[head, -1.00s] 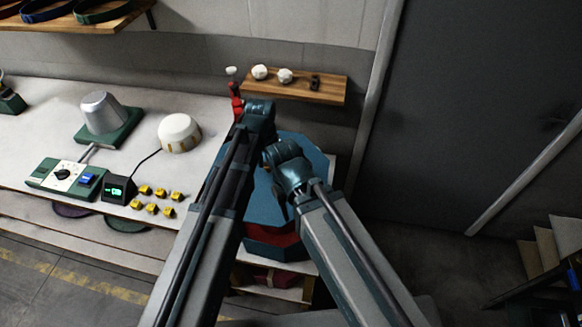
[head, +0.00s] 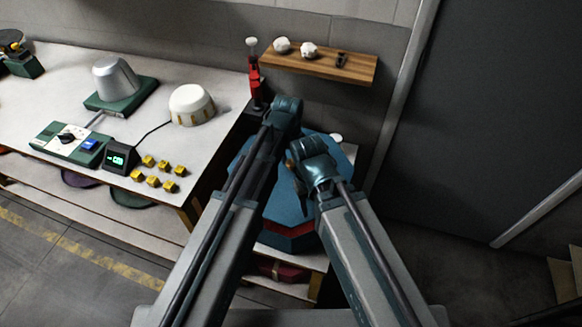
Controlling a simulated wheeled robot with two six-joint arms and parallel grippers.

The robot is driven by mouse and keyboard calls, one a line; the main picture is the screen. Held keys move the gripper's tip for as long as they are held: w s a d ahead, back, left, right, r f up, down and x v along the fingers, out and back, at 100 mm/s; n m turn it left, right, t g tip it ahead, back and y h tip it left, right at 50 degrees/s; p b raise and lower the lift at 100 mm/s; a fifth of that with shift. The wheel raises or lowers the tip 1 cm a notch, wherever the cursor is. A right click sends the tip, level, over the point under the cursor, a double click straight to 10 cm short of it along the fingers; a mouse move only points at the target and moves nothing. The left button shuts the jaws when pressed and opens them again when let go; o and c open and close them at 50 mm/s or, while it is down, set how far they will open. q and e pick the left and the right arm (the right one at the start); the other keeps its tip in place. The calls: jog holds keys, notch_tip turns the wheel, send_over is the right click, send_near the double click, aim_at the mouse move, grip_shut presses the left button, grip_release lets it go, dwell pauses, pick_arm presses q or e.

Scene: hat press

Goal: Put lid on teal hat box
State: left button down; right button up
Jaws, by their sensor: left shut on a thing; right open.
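A large teal octagonal shape (head: 286,205), the hat box with its lid, stands on a low stand right of the workbench. A red strip (head: 304,229) shows at its front side with teal below it. My arms cover much of it, so I cannot see clearly where lid and box meet. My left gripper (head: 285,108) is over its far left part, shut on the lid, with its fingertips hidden. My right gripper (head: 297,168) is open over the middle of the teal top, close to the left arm.
The workbench (head: 225,90) at left holds a grey hat form (head: 118,78), a white hat (head: 191,104), a control box (head: 68,140) and yellow blocks (head: 153,181). A red bottle (head: 255,85) stands at its corner. A wooden shelf (head: 340,65) hangs behind.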

aim_at(290, 172)
pick_arm(q)
notch_tip(290, 172, down, 8)
jog(key=b, duration=0.8)
jog(key=shift+f, duration=0.15)
pick_arm(e)
notch_tip(290, 172, down, 8)
jog(key=shift+f, duration=0.15)
pick_arm(q)
jog(key=shift+f+b, duration=0.3)
jog(key=shift+b, duration=0.1)
pick_arm(e)
jog(key=shift+f, duration=0.3)
pick_arm(q)
jog(key=shift+c, duration=1.9)
grip_release()
jog(key=shift+r, duration=0.1)
pick_arm(e)
jog(key=shift+r, duration=0.1)
